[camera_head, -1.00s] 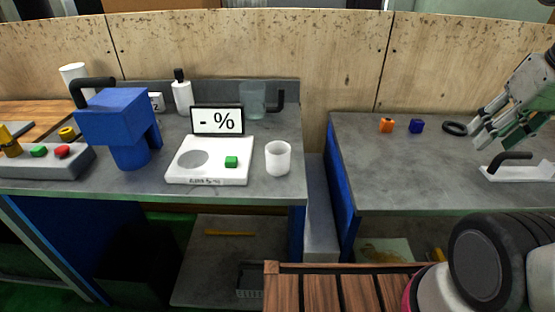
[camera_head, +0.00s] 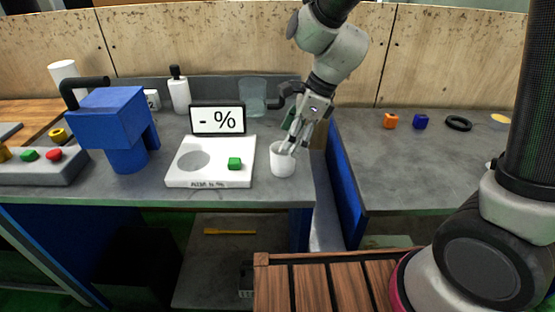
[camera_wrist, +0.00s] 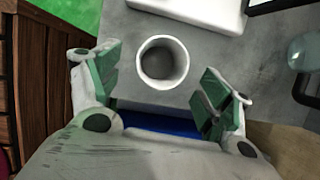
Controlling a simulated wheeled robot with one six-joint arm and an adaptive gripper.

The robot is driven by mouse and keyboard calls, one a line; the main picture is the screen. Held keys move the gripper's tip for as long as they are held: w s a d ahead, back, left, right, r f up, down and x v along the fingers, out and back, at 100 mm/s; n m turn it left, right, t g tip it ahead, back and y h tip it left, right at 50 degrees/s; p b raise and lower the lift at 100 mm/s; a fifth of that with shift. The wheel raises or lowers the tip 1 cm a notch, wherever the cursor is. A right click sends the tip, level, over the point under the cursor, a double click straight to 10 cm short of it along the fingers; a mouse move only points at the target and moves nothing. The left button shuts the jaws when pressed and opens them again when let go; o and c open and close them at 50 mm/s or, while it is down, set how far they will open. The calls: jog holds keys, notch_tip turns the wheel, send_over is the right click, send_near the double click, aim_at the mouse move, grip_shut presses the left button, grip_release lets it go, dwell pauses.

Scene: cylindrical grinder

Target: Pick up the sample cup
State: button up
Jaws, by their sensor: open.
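The sample cup, a white open-topped cup (camera_head: 282,163), stands upright on the grey bench to the right of the white moisture scale (camera_head: 211,180). My gripper (camera_head: 293,145) is above and beside the cup, its fingers pointing down at the rim. In the wrist view, the cup (camera_wrist: 163,62) appears empty and lies just ahead of my gripper (camera_wrist: 162,85). The green-padded fingers are spread apart on either side of it, with gaps between pads and cup. The cup's far right rim is partly hidden by the fingers in the head view.
A glass jug (camera_head: 252,95) is behind the gripper. A blue grinder (camera_head: 120,130) stands at left. The bench edge and a gap lie right of the cup.

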aim_at(278, 160)
jog(key=x, duration=0.8)
jog(key=shift+w+a+f, duration=0.15)
jog(key=shift+a, duration=0.15)
jog(key=c, duration=1.2)
